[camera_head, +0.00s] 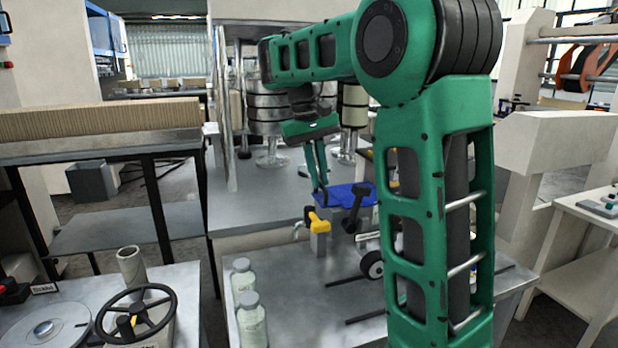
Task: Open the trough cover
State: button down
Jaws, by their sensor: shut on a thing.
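A blue flat piece, which looks like the trough cover (347,194), sits on the small machine in the middle of the bench, below my wrist. My green gripper (321,193) reaches down to the left edge of this blue piece. The fingers are closed at that edge. The exact grip is too small to see clearly. The trough under the blue piece is mostly hidden. A yellow knob (318,222) stands on a grey post just below and in front of the fingertips.
My upright arm link hides much of the bench's right side. Two pale bottles (251,322) stand at the front left of the bench. A black handwheel (136,314) is on the left table.

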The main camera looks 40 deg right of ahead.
jog(key=shift+a, duration=0.2)
jog(key=c, duration=1.8)
grip_release()
jog(key=shift+c, duration=0.2)
jog(key=shift+w+r, duration=0.1)
notch_tip(320, 180, up, 10)
jog(key=a, duration=0.2)
jog(key=shift+w, duration=0.4)
